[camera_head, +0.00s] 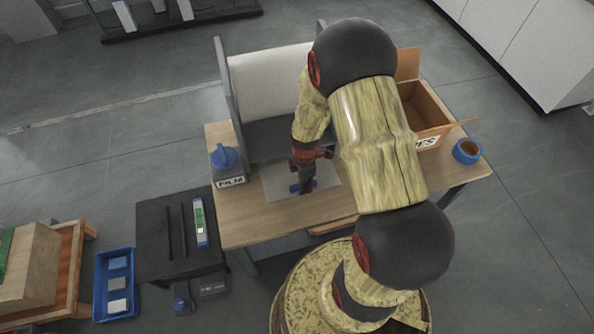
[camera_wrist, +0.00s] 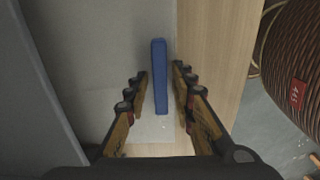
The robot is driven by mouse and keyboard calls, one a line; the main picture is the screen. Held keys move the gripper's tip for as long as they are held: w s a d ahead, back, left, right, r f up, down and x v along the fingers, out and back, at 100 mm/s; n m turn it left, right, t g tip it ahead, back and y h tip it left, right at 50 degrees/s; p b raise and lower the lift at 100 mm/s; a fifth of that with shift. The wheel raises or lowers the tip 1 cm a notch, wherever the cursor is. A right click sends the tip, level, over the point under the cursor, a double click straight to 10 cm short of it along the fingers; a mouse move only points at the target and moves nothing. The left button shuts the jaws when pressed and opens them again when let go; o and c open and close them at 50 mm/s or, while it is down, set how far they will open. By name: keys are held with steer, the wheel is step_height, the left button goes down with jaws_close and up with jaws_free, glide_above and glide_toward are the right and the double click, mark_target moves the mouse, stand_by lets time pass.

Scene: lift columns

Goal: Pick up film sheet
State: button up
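A thin grey film sheet (camera_head: 274,179) lies flat on the wooden table, and it also shows in the wrist view (camera_wrist: 110,50). A narrow blue bar (camera_wrist: 159,75) lies on the sheet; whether it is fixed to it I cannot tell. In the head view the bar (camera_head: 294,188) is partly hidden by my gripper (camera_head: 306,187), which points down over the sheet. In the wrist view my gripper (camera_wrist: 159,72) is open, with one finger on each side of the bar and a gap on both sides. How high the fingertips are above the sheet is unclear.
A box marked FILM (camera_head: 231,183) with a blue top stands at the table's left end. A grey panelled unit (camera_head: 270,85) stands behind the sheet. An open cardboard box (camera_head: 428,108) and a blue-brown cup (camera_head: 467,151) are at the right. The table front (camera_head: 260,230) is clear.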

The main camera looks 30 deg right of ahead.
jaws_close()
stand_by(0.3)
